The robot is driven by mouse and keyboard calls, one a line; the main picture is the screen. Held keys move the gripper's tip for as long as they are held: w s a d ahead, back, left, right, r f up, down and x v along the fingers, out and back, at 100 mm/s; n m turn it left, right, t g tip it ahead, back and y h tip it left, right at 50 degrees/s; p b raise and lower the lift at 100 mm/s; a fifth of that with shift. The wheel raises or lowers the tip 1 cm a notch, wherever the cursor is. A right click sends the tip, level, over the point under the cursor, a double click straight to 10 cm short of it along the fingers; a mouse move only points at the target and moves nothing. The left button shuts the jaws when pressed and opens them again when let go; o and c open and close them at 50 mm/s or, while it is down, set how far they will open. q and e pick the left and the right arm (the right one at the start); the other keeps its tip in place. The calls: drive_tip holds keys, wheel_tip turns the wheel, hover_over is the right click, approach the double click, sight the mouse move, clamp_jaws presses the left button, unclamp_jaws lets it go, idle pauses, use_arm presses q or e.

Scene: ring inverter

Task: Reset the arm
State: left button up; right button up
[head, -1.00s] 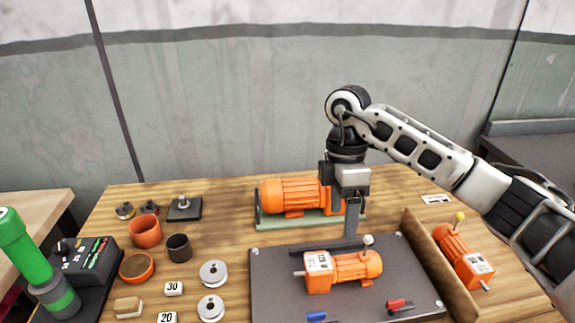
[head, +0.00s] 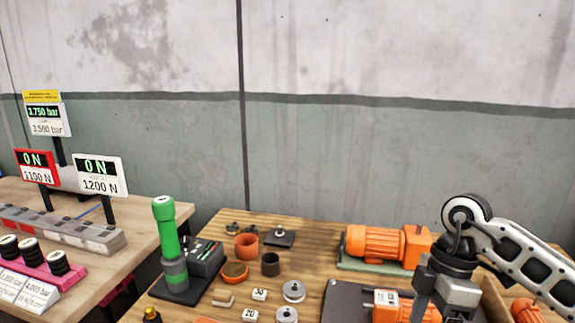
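My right arm comes in from the right edge in the head view, bent at a black and white joint. My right gripper (head: 420,308) points down in front of the large orange motor (head: 375,244). Its fingers are seen edge-on and partly cut off by the bottom of the picture, so its opening cannot be made out. A smaller orange motor (head: 386,313) lies just behind and beside the gripper on the dark plate (head: 338,298). I cannot tell whether they touch. My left gripper is not in view.
A green-handled tool (head: 165,230) stands at the left of the wooden table (head: 322,247). Orange cups (head: 246,246), a dark cup (head: 270,264) and metal discs (head: 293,291) lie between it and the motors. Another bench (head: 130,232) with displays (head: 101,176) stands left.

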drive_tip(key=s+a+f+n+g+y, duration=0.1)
drive_tip(key=s+a+n+y, duration=0.2)
drive_tip(key=a, duration=0.4)
drive_tip(key=s+a+f+n+y, duration=0.1)
drive_tip(key=a+n+y, duration=0.1)
drive_tip(key=a+y, duration=0.45)
drive_tip(key=a+r+m+t+y, duration=0.3)
drive_tip(key=a+r+t+y, duration=0.2)
drive_tip(key=a+t+y, duration=0.3)
drive_tip(key=w+d+f+m+t+h, duration=0.2)
drive_tip(key=d+f+m+t+h, duration=0.75)
drive_tip(key=m+t+h, duration=0.35)
drive_tip(key=s+d+f+m+g+h, duration=0.3)
drive_tip(key=s+f+g, duration=0.4)
drive_tip(key=s+f, duration=0.4)
wheel_tip(320, 180, down, 4)
drive_tip(key=shift+s+d+r+g+h, duration=0.2)
drive_tip(key=shift+s+d+g+h, duration=0.15)
drive_tip(key=shift+d, duration=0.3)
